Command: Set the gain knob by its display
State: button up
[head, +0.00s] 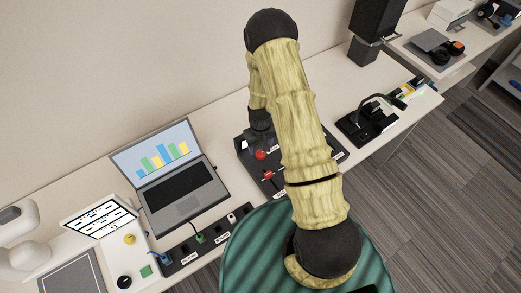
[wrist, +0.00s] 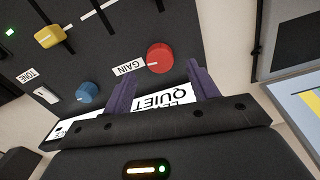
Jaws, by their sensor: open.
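The gain knob (wrist: 160,57) is round and red with a white pointer line, next to a white GAIN label on a dark panel (wrist: 112,62). In the wrist view its pointer is toward the label. My gripper (wrist: 163,88) is open, its purple fingers on either side of and just short of the knob, with nothing between them. A white display (wrist: 165,102) behind the fingers reads QUIET upside down; its other line is partly hidden by my gripper. In the head view my arm covers much of the panel (head: 247,152), and the fingers are hidden.
A blue knob (wrist: 87,92) and a yellow slider (wrist: 48,36) share the panel. A laptop (head: 178,172) stands left of it on the bench, with a socket strip (head: 211,238) in front. A black stand (head: 365,122) is to the right.

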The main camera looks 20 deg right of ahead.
aim_at(261, 153)
jog(key=shift+f+p, duration=0.45)
jog(key=shift+f, duration=1.75)
jog(key=c, duration=1)
jog(key=shift+f+m+b, duration=0.15)
jog(key=shift+m+b, duration=0.65)
jog(key=shift+m, duration=0.1)
jog(key=shift+m+b, duration=0.3)
jog(key=shift+m, duration=0.3)
jog(key=shift+r, duration=0.2)
jog(key=o, duration=1)
jog(key=shift+r, duration=0.1)
